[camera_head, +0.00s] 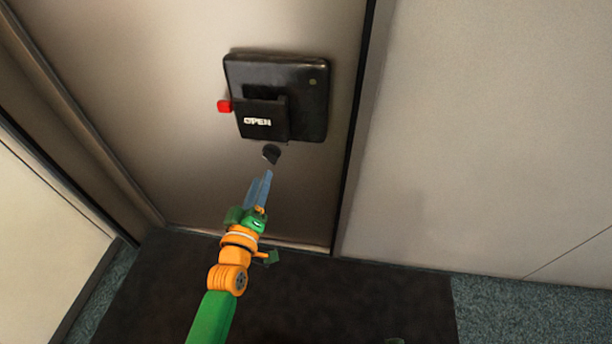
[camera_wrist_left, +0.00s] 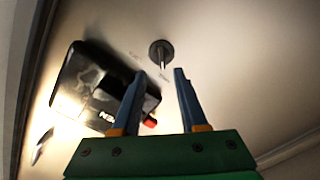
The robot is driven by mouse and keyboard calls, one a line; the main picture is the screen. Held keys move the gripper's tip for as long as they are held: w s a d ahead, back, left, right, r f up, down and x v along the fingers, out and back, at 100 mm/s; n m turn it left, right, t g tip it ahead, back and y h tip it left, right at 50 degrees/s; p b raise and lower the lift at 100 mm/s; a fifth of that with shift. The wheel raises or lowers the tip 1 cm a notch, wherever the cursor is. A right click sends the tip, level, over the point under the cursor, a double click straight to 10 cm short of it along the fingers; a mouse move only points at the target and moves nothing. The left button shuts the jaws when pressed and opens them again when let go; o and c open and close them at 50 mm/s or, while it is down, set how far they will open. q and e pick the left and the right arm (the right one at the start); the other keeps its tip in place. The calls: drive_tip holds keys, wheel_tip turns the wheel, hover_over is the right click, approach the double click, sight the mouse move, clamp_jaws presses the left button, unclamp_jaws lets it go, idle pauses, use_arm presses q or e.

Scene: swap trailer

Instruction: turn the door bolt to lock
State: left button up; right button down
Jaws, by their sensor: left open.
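The door bolt (camera_head: 271,153) is a small dark round knob on the beige door (camera_head: 200,100), just below the black latch box. In the left wrist view the bolt (camera_wrist_left: 161,52) shows as a dark disc with a raised thumb piece, ahead of the fingertips and between their lines. My left gripper (camera_head: 266,174) is close below the bolt in the head view. In the left wrist view my left gripper (camera_wrist_left: 158,75) is open, its two blue fingers apart with nothing between them.
A black latch box (camera_head: 317,100) with a flap reading "OPEN" and a red tab (camera_head: 224,106) sits just above the bolt. It also shows left of the fingers in the wrist view (camera_wrist_left: 80,85). A plain wall (camera_head: 480,130) is at right; a dark mat (camera_head: 350,305) covers the floor.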

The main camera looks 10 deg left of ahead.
sight(267, 159)
use_arm(q)
drive_tip(key=shift+w+a+b, duration=0.2)
drive_tip(key=shift+w+b, duration=0.9)
drive_tip(key=shift+w, duration=2.3)
use_arm(e)
drive_tip(key=shift+w+a+r, duration=0.15)
drive_tip(key=shift+w+r, duration=0.25)
drive_tip(key=shift+r, duration=0.5)
drive_tip(key=shift+w+a+r, duration=0.15)
drive_tip(key=shift+w+r, duration=0.2)
drive_tip(key=shift+r, duration=0.55)
drive_tip(key=shift+w+a+r, duration=0.15)
drive_tip(key=shift+w+r, duration=0.25)
drive_tip(key=shift+r, duration=0.5)
use_arm(q)
clamp_jaws()
